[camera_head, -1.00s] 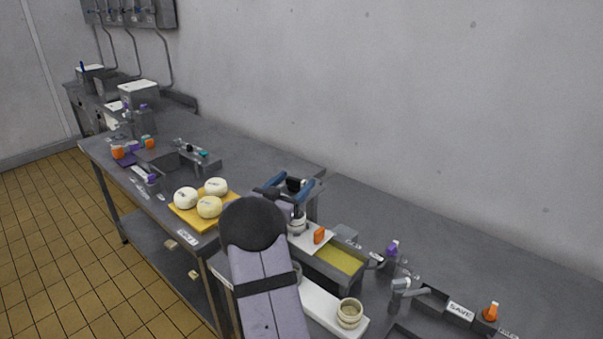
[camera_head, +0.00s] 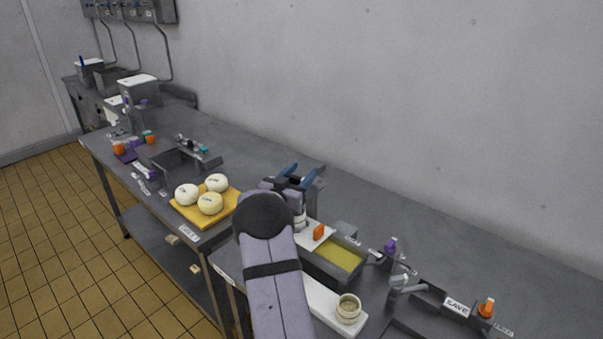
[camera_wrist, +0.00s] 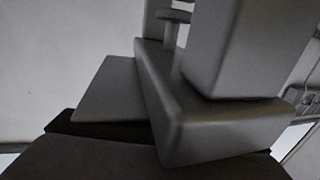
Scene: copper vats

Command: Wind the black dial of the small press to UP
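In the wrist view a large grey blocky frame (camera_wrist: 210,130) with a thick column fills the middle, very close. I cannot make out the black dial or its mark in either view; my gripper and wrist cover that spot. No fingertips show clearly in the wrist view.
A yellow board (camera_head: 233,205) with white cheese rounds lies left of my arm. A trough of yellow liquid (camera_head: 338,254) and an orange knob (camera_head: 319,232) lie right of it. A white tray (camera_head: 318,300) with a small pot is in front. Open bench lies behind.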

